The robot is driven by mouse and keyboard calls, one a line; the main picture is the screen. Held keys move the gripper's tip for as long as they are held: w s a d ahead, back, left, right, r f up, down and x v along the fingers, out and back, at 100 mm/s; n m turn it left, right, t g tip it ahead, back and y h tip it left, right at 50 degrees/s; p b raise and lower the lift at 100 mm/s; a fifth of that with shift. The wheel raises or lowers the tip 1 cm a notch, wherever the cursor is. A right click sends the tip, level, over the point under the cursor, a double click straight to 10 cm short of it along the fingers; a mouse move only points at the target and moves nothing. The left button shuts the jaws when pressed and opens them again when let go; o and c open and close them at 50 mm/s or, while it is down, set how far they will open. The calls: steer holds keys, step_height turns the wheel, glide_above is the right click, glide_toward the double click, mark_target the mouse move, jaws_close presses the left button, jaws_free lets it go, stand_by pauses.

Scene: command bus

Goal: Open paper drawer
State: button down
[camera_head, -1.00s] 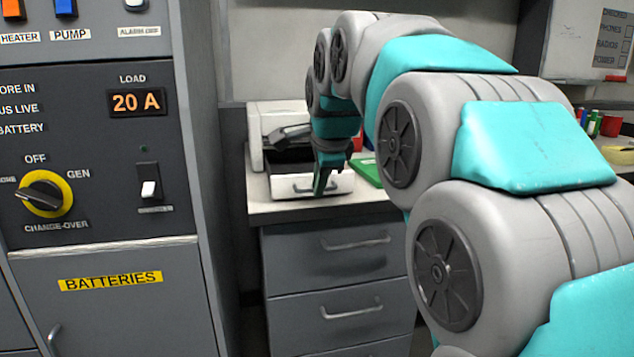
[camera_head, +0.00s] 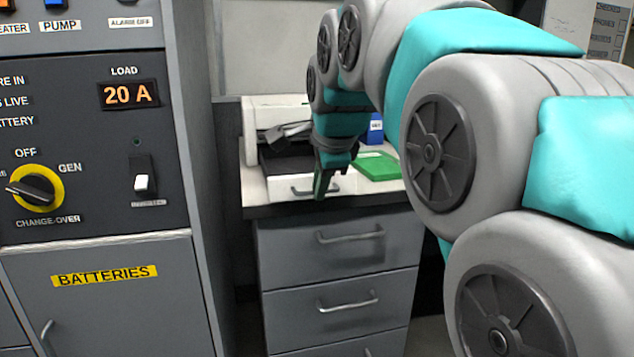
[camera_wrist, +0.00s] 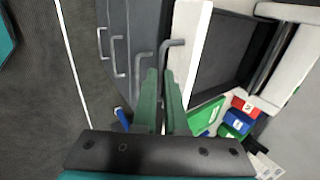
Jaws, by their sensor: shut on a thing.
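The paper drawer (camera_head: 338,183) is a white-fronted tray pulled out from the white printer (camera_head: 255,122) on the counter. Its dark inside shows behind the front. In the wrist view the white drawer front (camera_wrist: 191,38) and its dark inside are at the upper right, with a grey bar handle (camera_wrist: 173,43) on the front. My gripper (camera_head: 322,188) is at the drawer front. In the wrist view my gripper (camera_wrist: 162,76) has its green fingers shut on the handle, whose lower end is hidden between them.
Below the counter are grey drawers (camera_head: 350,262) with bar handles. A green tray (camera_head: 378,167) and a blue box (camera_head: 375,135) stand right of the printer. A tall grey control cabinet (camera_head: 90,215) is at the left. Dark floor (camera_wrist: 45,120) is clear in the wrist view.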

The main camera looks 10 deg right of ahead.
steer(key=s, duration=0.5)
stand_by(0.3)
steer(key=shift+w, duration=0.1)
steer(key=c, duration=1)
jaws_free()
steer(key=shift+c, duration=0.2)
steer(key=w+p+v, duration=0.1)
steer(key=p+v, duration=0.2)
steer(key=v, duration=0.4)
steer(key=shift+r, duration=0.6)
steer(key=shift+s, duration=0.1)
